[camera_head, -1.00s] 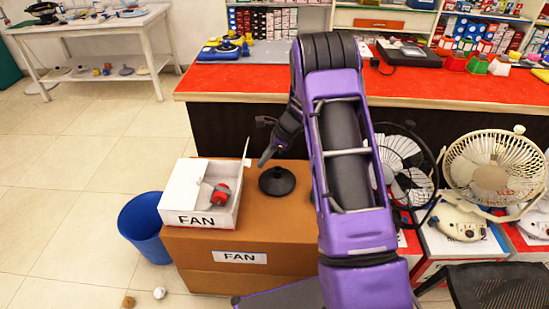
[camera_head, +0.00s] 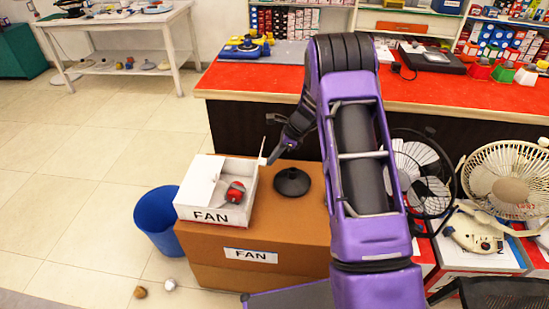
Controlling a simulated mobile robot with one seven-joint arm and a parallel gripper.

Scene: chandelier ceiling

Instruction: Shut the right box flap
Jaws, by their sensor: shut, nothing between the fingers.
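A white open box (camera_head: 216,196) labelled FAN sits on the left part of a large brown carton (camera_head: 265,225). A red and grey object (camera_head: 235,192) lies inside it. The box's right flap (camera_head: 263,152) stands up at the far right corner, seen nearly edge-on. My gripper (camera_head: 271,162) is shut and empty. Its tip points down and left, close beside the right side of this flap. I cannot tell whether it touches the flap.
A round black base (camera_head: 292,182) stands on the carton right of the box. A blue bin (camera_head: 158,221) is on the floor at left. The red counter (camera_head: 270,83) runs behind. Fans (camera_head: 502,180) stand at right.

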